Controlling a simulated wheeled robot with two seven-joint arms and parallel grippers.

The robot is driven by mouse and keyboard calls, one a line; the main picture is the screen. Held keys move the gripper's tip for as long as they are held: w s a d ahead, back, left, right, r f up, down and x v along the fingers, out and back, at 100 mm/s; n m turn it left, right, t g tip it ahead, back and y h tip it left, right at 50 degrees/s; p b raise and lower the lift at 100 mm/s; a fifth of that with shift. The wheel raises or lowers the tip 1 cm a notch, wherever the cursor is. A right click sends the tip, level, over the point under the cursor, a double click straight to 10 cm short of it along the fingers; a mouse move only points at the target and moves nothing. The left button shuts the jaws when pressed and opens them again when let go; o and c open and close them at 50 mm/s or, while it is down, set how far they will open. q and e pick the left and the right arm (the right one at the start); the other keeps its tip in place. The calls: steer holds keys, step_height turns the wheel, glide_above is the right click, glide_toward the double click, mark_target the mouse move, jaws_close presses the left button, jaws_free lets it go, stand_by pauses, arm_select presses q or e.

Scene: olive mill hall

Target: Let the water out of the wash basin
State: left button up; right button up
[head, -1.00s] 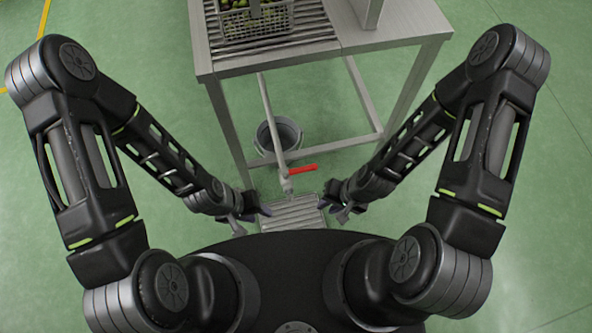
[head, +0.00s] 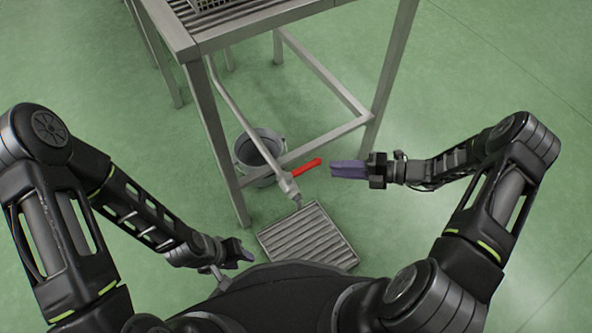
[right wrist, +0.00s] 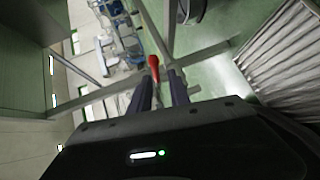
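A grey drain pipe (head: 240,115) comes down from under the metal table and ends in a valve with a red lever (head: 307,168). The lever points right, across the pipe. The spout is above a slatted floor grate (head: 308,240); no water shows coming out. My right gripper (head: 332,170) is just right of the lever's free end. In the right wrist view its two fingers (right wrist: 162,90) are apart, with the red lever (right wrist: 153,64) ahead of the gap between them. My left gripper (head: 248,252) is low, left of the grate, holding nothing visible; its opening is unclear. The basin's inside is out of view.
A grey bucket (head: 250,158) stands on the floor behind the pipe. The metal table (head: 245,28) has legs and a low crossbar (head: 300,150) near the valve. A crate (head: 210,4) shows at the top edge. The green floor right of the grate is clear.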

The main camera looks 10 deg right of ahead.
mark_target(304, 167)
steer(key=shift+s+a+r+m, duration=0.15)
steer(key=shift+r+m, duration=0.25)
steer(key=shift+m, duration=0.4)
steer(key=b+x, duration=0.2)
steer(key=x, duration=0.8)
steer(key=shift+a, duration=0.45)
steer(key=shift+w+a+b, duration=0.35)
steer(key=shift+a, duration=0.25)
steer(key=shift+c, duration=0.4)
jaws_close()
steer(key=shift+f, duration=0.1)
